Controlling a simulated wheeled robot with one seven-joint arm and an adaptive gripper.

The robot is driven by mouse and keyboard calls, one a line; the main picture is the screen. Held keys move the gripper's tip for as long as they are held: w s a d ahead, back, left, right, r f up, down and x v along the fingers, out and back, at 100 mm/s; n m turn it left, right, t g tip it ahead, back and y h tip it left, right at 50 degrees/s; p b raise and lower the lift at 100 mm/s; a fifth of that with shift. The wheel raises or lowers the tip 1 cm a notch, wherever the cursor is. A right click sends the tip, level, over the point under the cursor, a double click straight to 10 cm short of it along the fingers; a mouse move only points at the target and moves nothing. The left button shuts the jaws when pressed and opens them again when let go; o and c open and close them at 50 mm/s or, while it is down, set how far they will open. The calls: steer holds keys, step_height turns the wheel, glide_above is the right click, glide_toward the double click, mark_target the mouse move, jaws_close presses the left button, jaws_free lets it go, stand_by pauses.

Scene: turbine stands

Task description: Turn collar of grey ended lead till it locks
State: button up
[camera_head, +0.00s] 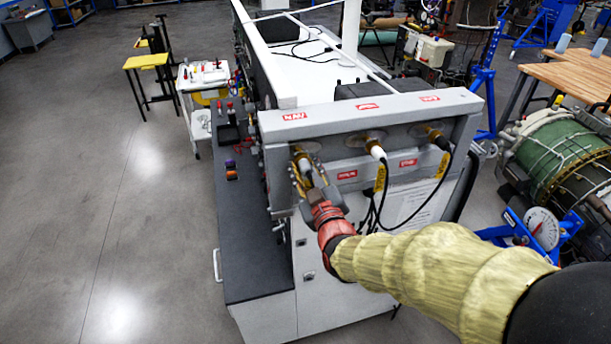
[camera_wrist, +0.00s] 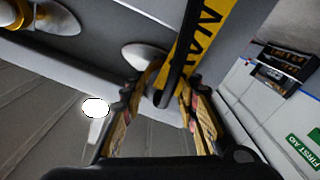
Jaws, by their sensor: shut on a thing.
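A grey panel (camera_head: 330,120) carries three connectors in a row. I cannot tell whether the collar is locked.
A white-ended lead (camera_head: 376,150) and a black-ended lead (camera_head: 441,142) sit in the middle and right sockets, with black cables hanging below. Yellow tags hang from them. A dark side ledge (camera_head: 245,230) runs along the left. Open floor (camera_head: 120,220) lies further left.

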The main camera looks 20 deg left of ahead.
steer(key=m+b, duration=0.1)
steer(key=b, duration=0.1)
steer(key=m+b, duration=0.2)
steer(key=b, duration=0.1)
steer(key=m+b, duration=0.2)
steer(key=b, duration=0.1)
steer(key=shift+f, duration=0.3)
steer(key=m+b, duration=0.3)
steer(key=b, duration=0.1)
steer(key=shift+r+m+b, duration=0.15)
steer(key=shift+m+b, duration=0.15)
steer(key=shift+b, duration=0.05)
steer(key=shift+r, duration=0.1)
steer(key=o, duration=1.1)
steer(key=shift+o, duration=0.3)
steer(key=v, duration=1.2)
